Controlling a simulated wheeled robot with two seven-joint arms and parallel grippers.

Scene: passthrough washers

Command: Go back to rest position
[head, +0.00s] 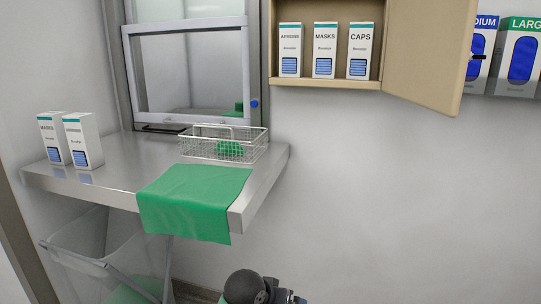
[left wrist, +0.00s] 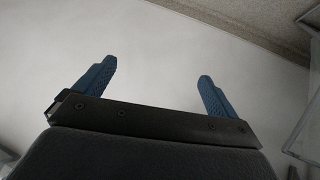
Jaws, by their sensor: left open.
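My left gripper (left wrist: 156,82) shows in the left wrist view with its two blue fingers spread wide apart. Nothing is between them; a plain pale surface lies beyond. Neither gripper can be made out in the head view. A dark rounded part with a grey joint, which looks like part of my own arm, shows at the bottom middle of the head view. My right gripper is not in view.
A steel shelf (head: 110,182) carries two white boxes, a wire basket (head: 190,148) with a green item inside, and a green cloth (head: 195,200) over its front edge. A wall cabinet (head: 428,50) stands open with three boxes. A bin (head: 85,240) is below.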

